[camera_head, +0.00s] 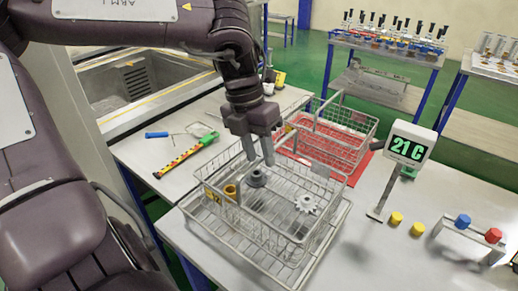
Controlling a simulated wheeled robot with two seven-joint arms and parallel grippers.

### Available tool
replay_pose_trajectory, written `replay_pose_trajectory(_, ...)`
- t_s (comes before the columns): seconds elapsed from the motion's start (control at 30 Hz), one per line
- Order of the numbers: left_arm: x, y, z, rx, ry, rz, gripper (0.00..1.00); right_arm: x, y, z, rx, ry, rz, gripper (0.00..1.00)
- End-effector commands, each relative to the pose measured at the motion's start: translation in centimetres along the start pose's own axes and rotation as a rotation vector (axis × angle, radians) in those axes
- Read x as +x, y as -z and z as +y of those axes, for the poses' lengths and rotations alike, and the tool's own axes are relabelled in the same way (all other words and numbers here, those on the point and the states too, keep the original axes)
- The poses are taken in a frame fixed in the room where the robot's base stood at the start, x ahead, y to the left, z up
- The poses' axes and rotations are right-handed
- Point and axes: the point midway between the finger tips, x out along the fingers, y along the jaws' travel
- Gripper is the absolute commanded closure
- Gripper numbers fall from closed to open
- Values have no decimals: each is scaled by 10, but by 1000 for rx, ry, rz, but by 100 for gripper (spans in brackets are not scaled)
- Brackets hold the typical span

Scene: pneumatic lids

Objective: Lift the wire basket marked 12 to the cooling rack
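The wire basket (283,236) with a yellow tag marked 12 (213,195) stands on the near table. It holds a dark grey part (257,178), a white gear (306,204) and a brass-coloured cup (231,191). A wider, low wire rack (196,216) shows around and under the basket; I cannot tell if they touch. My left gripper (261,160) points down over the basket, its two fingers apart with a gap between them, above the dark grey part. I see nothing clearly held between them. My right gripper is not in view.
A second wire basket (345,152) sits behind on a red mat (358,170). A 21 C display (409,147) stands to the right, near yellow caps (396,218) and a small stand with blue and red knobs (465,236).

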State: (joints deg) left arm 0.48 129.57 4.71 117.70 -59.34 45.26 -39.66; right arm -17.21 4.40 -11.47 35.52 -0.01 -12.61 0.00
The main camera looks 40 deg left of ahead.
Motion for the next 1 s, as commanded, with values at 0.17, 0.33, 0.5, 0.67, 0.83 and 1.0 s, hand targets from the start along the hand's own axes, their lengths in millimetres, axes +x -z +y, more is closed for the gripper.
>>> replay_pose_trajectory(0.17, -8, 0, 1, 0, -2, 0, 66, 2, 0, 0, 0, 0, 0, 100)
replay_pose_trajectory(0.33, -37, -1, 0, -1, -3, -4, 66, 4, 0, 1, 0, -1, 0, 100)
replay_pose_trajectory(0.5, -65, -1, 0, 0, -3, -4, 66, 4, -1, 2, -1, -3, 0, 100)
replay_pose_trajectory(0.67, -79, 0, 0, 1, 0, -3, 66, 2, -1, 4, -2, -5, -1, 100)
replay_pose_trajectory(0.83, -92, 0, -3, 1, 1, -2, 66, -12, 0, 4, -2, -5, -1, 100)
replay_pose_trajectory(1.0, -106, -1, -7, 1, 1, -2, 66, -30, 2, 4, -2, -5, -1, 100)
